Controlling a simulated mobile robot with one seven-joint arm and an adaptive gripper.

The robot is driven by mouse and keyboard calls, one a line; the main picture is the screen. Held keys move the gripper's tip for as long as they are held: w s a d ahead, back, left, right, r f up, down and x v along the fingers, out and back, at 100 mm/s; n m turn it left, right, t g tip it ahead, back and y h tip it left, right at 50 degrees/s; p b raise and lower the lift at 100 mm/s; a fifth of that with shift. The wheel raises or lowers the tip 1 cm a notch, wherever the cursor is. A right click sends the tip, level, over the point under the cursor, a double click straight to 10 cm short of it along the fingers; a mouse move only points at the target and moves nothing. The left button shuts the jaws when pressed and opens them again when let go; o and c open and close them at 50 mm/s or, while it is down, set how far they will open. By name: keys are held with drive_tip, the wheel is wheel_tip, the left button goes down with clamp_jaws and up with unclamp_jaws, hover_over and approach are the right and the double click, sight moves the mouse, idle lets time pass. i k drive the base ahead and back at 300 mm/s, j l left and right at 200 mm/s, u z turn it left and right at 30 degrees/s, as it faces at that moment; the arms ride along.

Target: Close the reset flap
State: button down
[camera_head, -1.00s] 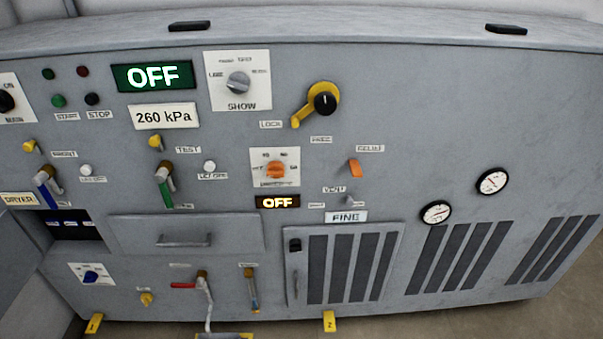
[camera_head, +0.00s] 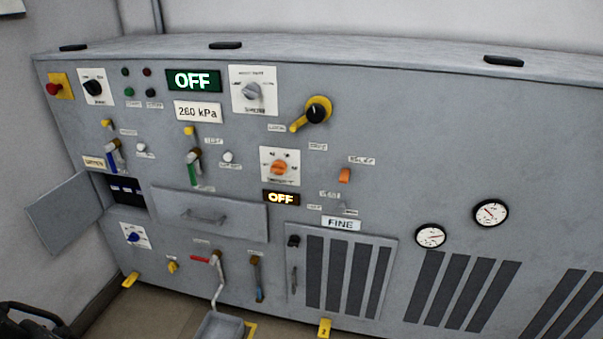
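A grey flap (camera_head: 65,213) stands swung open at the left end of the grey machine cabinet. It hangs out to the left of a dark recess (camera_head: 126,190) that holds a row of small switches. No reset label is readable, but this is the only open flap I see. A dark part of my arm end, probably my gripper (camera_head: 32,322), shows at the lower left corner, cut off by the picture edge. It is below the flap and apart from it in the picture. Its fingers cannot be made out.
A long closed drawer (camera_head: 210,213) is right of the recess. A red-handled tap (camera_head: 215,262) with a spout is below, over a grey tray (camera_head: 220,326) on the floor. A yellow-handled lever (camera_head: 312,112) juts from the panel. Floor (camera_head: 165,302) shows clear at lower left.

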sight(62, 215)
drive_tip(key=k+l, duration=0.1)
drive_tip(key=i+j+u, duration=0.4)
drive_tip(key=i+j, duration=0.3)
drive_tip(key=j, duration=0.15)
drive_tip(key=i+j+u, duration=0.4)
drive_tip(key=i+j, duration=0.3)
drive_tip(key=i, duration=0.05)
